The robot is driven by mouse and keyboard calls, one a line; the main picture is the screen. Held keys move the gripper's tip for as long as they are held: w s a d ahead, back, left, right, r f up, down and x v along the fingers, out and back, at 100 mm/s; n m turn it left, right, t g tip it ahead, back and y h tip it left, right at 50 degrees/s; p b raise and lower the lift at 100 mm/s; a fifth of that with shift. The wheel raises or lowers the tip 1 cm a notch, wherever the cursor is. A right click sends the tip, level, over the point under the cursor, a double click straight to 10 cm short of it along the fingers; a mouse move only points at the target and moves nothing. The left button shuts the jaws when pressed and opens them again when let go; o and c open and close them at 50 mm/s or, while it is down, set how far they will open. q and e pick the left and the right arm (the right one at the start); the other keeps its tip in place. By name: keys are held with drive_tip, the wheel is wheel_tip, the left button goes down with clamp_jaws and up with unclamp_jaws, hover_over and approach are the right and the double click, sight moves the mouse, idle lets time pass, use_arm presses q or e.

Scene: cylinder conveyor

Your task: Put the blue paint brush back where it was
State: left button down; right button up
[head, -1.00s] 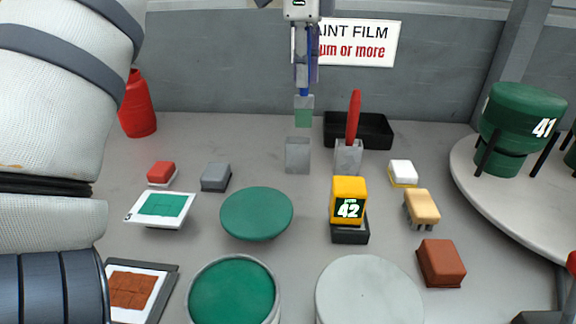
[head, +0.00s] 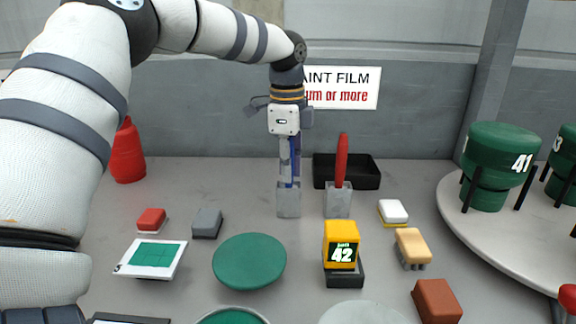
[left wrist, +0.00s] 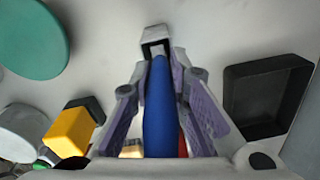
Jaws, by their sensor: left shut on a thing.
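The blue paint brush (left wrist: 158,110) is between the fingers of my left gripper (head: 289,178), which points down and is shut on its handle. The brush stands about upright, and its lower end is in the grey open-topped holder (head: 288,203). That holder also shows at the brush's far end in the left wrist view (left wrist: 155,42). The bristles are hidden inside the holder. How deep the brush sits I cannot tell. My right gripper is not in view.
A red brush (head: 342,160) stands in a second grey holder (head: 338,203) just to the right. A black tray (head: 371,177) lies behind it. A yellow device marked 42 (head: 341,245) and a green disc (head: 249,261) are in front. A red bottle (head: 127,152) stands far left.

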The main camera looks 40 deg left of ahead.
use_arm(q)
drive_tip(key=c, duration=1.5)
unclamp_jaws()
drive_tip(key=shift+c, duration=0.2)
wheel_tip(320, 180, up, 12)
drive_tip(key=shift+s+r, duration=0.15)
